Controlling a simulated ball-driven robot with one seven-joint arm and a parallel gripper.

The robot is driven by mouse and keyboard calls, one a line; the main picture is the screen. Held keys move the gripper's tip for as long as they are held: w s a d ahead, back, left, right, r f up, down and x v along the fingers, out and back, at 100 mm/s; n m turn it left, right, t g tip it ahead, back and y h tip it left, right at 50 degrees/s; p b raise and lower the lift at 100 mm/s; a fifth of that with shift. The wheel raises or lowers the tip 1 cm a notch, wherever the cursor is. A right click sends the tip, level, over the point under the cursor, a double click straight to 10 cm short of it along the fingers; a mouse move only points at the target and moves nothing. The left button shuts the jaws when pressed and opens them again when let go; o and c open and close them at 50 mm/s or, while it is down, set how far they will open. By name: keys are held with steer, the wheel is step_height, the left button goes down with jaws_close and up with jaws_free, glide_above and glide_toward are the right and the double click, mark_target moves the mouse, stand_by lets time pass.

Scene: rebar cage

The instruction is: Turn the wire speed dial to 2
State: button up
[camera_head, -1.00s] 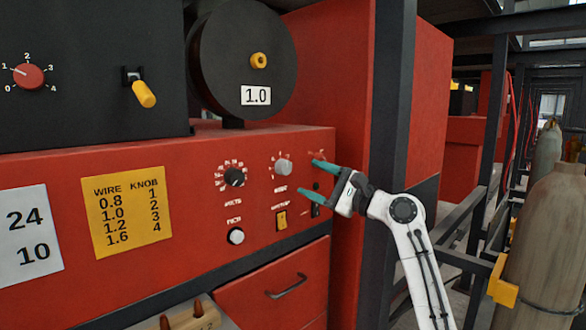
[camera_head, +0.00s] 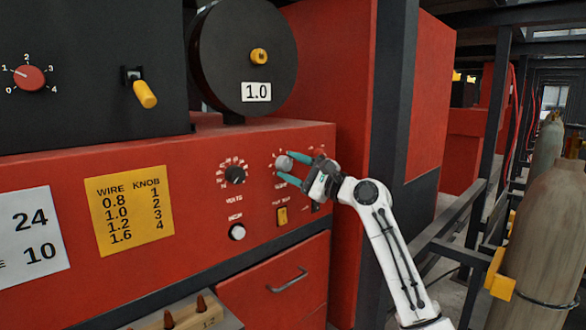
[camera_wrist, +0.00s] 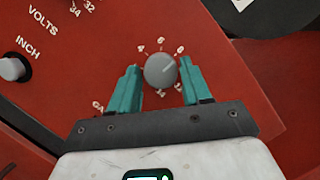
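A round grey dial (camera_head: 284,163) with white markings around it sits on the red panel. It also shows in the wrist view (camera_wrist: 160,70), with a faint light line toward its upper right. The small numbers are hard to read. My gripper (camera_head: 288,166) is at this dial, its two teal fingers apart on either side of it. In the wrist view, my gripper (camera_wrist: 158,66) has a clear gap left of the dial; the right finger is very close, and contact cannot be told. A red dial (camera_head: 30,77) marked 0 to 4 is on the black box, pointing near 1.
A black dial (camera_head: 235,175), a white button (camera_head: 237,232) and a yellow switch (camera_head: 282,215) are left of and below my gripper. A yellow wire/knob chart (camera_head: 130,209) pairs 1.0 with 2. The spool (camera_head: 235,50) has a 1.0 label. A dark post (camera_head: 385,130) stands right.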

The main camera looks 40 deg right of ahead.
steer(key=c, duration=0.7)
steer(key=shift+n, duration=0.3)
